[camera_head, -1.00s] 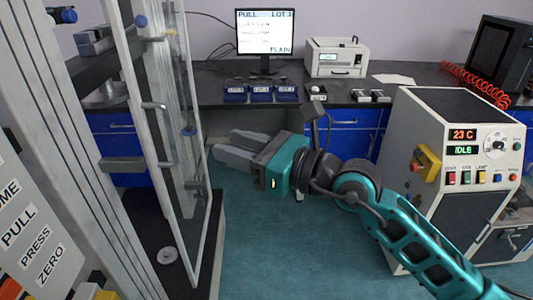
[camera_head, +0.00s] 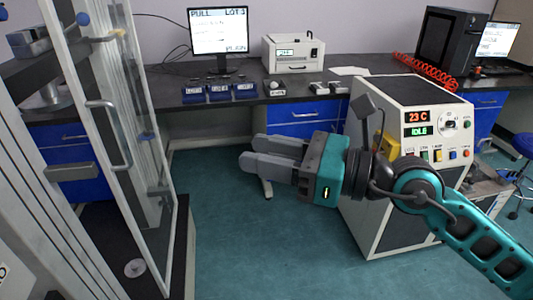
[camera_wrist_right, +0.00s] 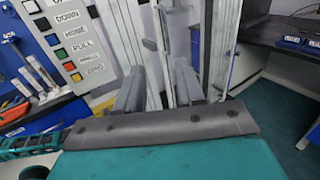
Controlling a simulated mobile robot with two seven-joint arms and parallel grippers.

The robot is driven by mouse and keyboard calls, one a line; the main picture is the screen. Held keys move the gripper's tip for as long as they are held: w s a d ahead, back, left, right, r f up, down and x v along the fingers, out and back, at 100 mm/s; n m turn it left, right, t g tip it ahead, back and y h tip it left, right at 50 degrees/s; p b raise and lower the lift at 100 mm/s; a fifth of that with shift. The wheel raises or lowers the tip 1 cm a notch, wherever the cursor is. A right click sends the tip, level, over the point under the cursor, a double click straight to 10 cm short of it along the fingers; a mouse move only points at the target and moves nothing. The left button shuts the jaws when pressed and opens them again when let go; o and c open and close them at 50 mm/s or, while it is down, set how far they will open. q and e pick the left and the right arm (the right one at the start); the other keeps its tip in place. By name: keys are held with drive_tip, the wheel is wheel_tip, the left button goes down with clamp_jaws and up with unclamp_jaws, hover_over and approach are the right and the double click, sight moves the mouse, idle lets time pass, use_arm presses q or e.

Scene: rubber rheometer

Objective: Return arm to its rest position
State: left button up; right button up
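My right arm (camera_head: 470,235), teal and black, comes in from the lower right in the head view. Its right gripper (camera_head: 248,151) points left in mid-air over the floor, its two grey fingers apart with nothing between them. In the right wrist view the fingers (camera_wrist_right: 158,85) also stand apart and empty, facing the tall frame machine. The gripper is to the right of the open glass door (camera_head: 150,160) and clear of it. My left gripper is not in view.
A white cabinet (camera_head: 370,215) with a "23 C / IDLE" display stands behind the right arm, partly hidden. The tall frame machine (camera_head: 75,130) is at left. A bench (camera_head: 165,115) with a monitor (camera_head: 218,32) runs along the back. Teal floor (camera_head: 250,245) is free between them.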

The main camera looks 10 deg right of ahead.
drive_tip(key=w+d+f+m+t+h, duration=0.1)
drive_tip(key=d+f+m+t+h, duration=0.3)
drive_tip(key=m, duration=0.6)
drive_tip(key=d+f+m+t+h, duration=0.1)
drive_tip(key=f+m+t+h, duration=0.1)
drive_tip(key=f+m, duration=0.7)
drive_tip(key=w+d+f+m+t+h, duration=0.1)
drive_tip(key=d+f+m+t+h, duration=0.15)
drive_tip(key=m, duration=0.95)
drive_tip(key=s+d+f+m+g+h, duration=0.1)
drive_tip(key=s+f+m+g, duration=0.1)
drive_tip(key=s+f+m, duration=0.2)
drive_tip(key=s+d+f+m+g+h, duration=0.1)
drive_tip(key=s+f+m, duration=0.3)
drive_tip(key=f, duration=0.6)
drive_tip(key=s+d+f+m+g+h, duration=0.1)
drive_tip(key=s+f+m+g+h, duration=0.2)
drive_tip(key=f+m, duration=0.3)
wheel_tip(320, 180, down, 2)
drive_tip(key=shift+s+f+m+g, duration=0.1)
drive_tip(key=shift+s+m+g, duration=0.25)
drive_tip(key=shift+s, duration=0.35)
drive_tip(key=shift+d, duration=0.1)
